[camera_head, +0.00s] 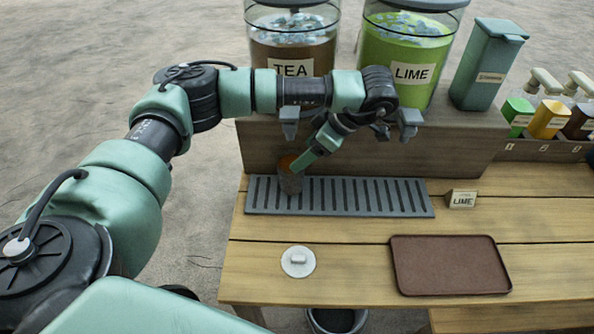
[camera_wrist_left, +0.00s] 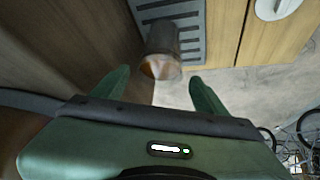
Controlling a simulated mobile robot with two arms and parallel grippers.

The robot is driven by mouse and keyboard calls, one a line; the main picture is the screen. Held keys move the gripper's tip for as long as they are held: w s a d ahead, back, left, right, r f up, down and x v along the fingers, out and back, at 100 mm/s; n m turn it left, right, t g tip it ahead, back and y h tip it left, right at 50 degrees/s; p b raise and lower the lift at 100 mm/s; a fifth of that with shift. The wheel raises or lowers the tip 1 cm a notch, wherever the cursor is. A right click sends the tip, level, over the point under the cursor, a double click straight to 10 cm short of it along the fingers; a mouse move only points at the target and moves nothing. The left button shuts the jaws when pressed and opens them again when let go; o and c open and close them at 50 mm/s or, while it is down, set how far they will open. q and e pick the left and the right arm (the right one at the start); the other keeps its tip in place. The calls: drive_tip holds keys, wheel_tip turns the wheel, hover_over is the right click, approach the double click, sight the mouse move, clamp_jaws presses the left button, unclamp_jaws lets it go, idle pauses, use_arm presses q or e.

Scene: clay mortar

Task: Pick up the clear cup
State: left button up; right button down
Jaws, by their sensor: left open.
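The clear cup (camera_head: 290,181) stands near the left end of the grey slatted drip tray (camera_head: 400,198). It looks see-through with an orange-brown tint near its top. My left gripper (camera_head: 300,163) comes down from the upper right, with its fingers at the cup's upper part and partly covering it. In the left wrist view the cup (camera_wrist_left: 163,48) lies ahead, in line with the gap between the two open green fingers (camera_wrist_left: 158,90). The cup looks just beyond the fingertips; I cannot tell whether they touch it. My right gripper is not in view.
Tea (camera_head: 292,50) and lime (camera_head: 408,58) dispensers stand on a raised wooden shelf behind the tray. A white lid-like disc (camera_head: 298,262), a brown tray (camera_head: 450,264) and a small LIME sign (camera_head: 462,199) are on the table. The table's left edge is close to the cup.

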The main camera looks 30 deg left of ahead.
sight(291, 175)
use_arm(q)
drive_tip(key=x, duration=0.6)
drive_tip(key=shift+d+f+b, duration=0.2)
drive_tip(key=shift+f+b, duration=0.1)
drive_tip(key=c, duration=1.5)
clamp_jaws()
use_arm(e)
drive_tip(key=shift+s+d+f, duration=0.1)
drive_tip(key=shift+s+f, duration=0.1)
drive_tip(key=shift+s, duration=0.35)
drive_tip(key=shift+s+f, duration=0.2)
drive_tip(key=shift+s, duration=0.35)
use_arm(q)
drive_tip(key=shift+r, duration=0.1)
